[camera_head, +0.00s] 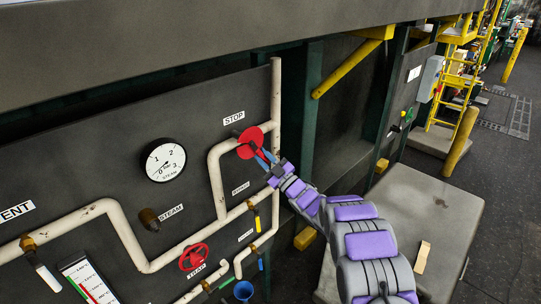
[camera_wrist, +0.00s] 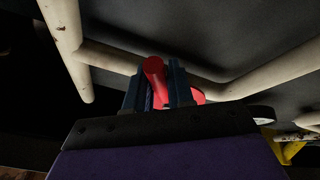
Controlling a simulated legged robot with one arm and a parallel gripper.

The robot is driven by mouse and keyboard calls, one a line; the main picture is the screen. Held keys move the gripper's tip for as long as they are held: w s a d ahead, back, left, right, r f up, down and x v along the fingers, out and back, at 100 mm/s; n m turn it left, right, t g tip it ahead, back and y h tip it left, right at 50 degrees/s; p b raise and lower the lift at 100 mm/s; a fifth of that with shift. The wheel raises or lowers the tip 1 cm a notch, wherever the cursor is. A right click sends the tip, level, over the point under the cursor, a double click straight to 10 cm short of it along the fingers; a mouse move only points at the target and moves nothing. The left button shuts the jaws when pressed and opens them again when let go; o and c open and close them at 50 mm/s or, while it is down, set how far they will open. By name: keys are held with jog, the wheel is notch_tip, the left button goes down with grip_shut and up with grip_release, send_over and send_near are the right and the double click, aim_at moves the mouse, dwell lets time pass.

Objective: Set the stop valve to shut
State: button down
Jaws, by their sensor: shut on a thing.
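The stop valve (camera_head: 246,147) is a red round part on the dark panel, below the STOP label (camera_head: 234,118) and in front of a cream pipe. My gripper (camera_head: 264,157) reaches it from the lower right, with its blue fingers at its right side. In the wrist view, a red rounded handle (camera_wrist: 154,70) stands between the two fingers (camera_wrist: 155,88), which are shut on it. More red of the valve shows behind the right finger. The fingers and arm hide part of the valve, and I cannot tell its setting.
A pressure gauge (camera_head: 165,160) is left of the valve. A second red handwheel (camera_head: 193,257) sits lower, by the TRAP label. Cream pipes (camera_head: 217,180) and small levers surround the valve. A grey plinth (camera_head: 425,205) with a wooden block (camera_head: 422,257) stands at right.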

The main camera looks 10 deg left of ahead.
jog(key=shift+s+a+f+m+t+h+p, duration=0.1)
jog(key=shift+s+a+m+t+h, duration=0.4)
jog(key=shift+m, duration=1.05)
jog(key=shift+s+a+f+m+t+h+p, duration=0.1)
jog(key=shift+s+a+m+t+h, duration=0.4)
jog(key=shift+m, duration=1.1)
jog(key=shift+s+a+m+t+h+p, duration=0.1)
jog(key=shift+s+a+m+t+h, duration=0.15)
jog(key=shift+s+m+t+h, duration=0.9)
jog(key=shift+w+m+g, duration=0.25)
jog(key=shift+w+m, duration=0.35)
jog(key=c, duration=1.4)
grip_release()
jog(key=o, duration=0.3)
jog(key=shift+a+f, duration=0.1)
jog(key=shift+f, duration=0.05)
jog(key=shift+f, duration=0.1)
